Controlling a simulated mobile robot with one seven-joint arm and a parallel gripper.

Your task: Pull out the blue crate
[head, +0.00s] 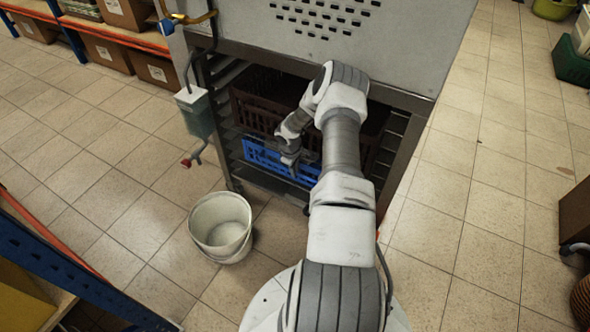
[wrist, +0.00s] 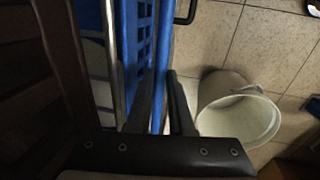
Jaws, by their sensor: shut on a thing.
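The blue crate (head: 262,157) sits low in the metal rack, with its slotted front wall facing out and its right part hidden behind my arm. In the wrist view the crate's blue slotted wall (wrist: 143,45) runs up the picture. My gripper (head: 291,160) is at the crate's front. In the wrist view my gripper (wrist: 163,90) has one dark finger on each side of the crate's rim, shut on it.
A dark brown crate (head: 255,110) sits just above the blue one. A white bucket (head: 221,228) stands on the floor in front of the rack, left of my arm; it also shows in the wrist view (wrist: 238,112). Shelving (head: 100,30) stands at the upper left.

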